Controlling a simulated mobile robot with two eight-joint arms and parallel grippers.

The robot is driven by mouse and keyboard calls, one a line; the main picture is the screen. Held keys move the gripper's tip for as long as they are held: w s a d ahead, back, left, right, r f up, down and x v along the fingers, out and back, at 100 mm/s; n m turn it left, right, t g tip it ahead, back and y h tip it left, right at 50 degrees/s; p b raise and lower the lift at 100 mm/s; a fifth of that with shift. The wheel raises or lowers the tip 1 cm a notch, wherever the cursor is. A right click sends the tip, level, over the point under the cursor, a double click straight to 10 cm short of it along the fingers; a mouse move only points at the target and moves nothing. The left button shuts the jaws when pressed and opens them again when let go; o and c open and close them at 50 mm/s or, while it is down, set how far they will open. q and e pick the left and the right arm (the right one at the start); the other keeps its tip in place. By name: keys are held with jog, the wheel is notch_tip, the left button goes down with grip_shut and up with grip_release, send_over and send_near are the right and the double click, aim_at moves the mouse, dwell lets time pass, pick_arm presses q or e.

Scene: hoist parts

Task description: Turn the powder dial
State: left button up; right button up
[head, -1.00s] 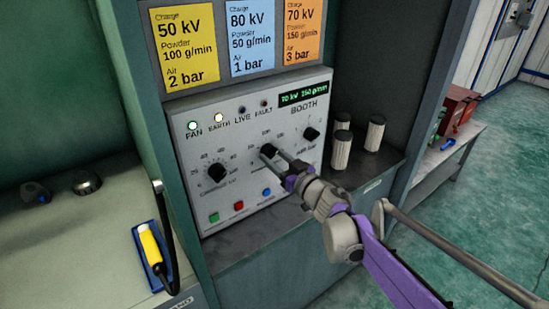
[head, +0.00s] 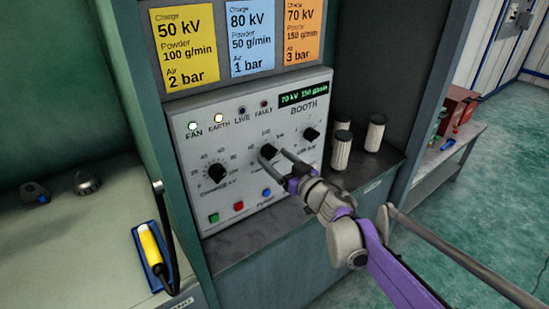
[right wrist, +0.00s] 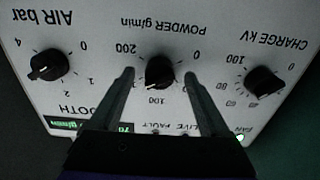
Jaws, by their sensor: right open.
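The powder dial (head: 267,152) is the black middle knob on the grey booth panel. In the right wrist view the powder dial (right wrist: 159,72) appears upside down, with its scale from 0 to 200 around it. My right gripper (head: 276,162) is open in front of this dial. In the right wrist view the right gripper (right wrist: 159,77) has one fingertip on each side of the knob, with a gap on both sides. The green display (head: 304,93) reads 70 kV 150 g/min. My left gripper is not in view.
The charge dial (head: 217,172) and air dial (head: 311,134) flank it. Coloured buttons (head: 239,206) sit below. Yellow, blue and orange cards (head: 287,32) hang above. Pale cylinders (head: 375,133) stand on the ledge at right. A yellow-handled tool (head: 151,246) lies on the left bench.

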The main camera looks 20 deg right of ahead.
jog(key=v, duration=1)
jog(key=shift+w, duration=0.1)
jog(key=s+d+r+m+g+h+p, duration=0.2)
jog(key=s+d+m+h+p, duration=0.4)
jog(key=h, duration=0.3)
jog(key=s+a+f+g+y+p, duration=0.1)
jog(key=s+a+f+g, duration=0.2)
jog(key=s, duration=0.3)
jog(key=s+a+f+n+g+y+p, duration=0.1)
jog(key=s+a+f+g+p, duration=0.1)
jog(key=s+f, duration=0.3)
jog(key=s+a+f+n+g+p, duration=0.1)
jog(key=s+a+f+g, duration=0.3)
jog(key=s, duration=0.4)
jog(key=shift+s+a+f+g+y+p, duration=0.2)
jog(key=shift+a+g+y+p, duration=0.15)
jog(key=shift+p, duration=0.25)
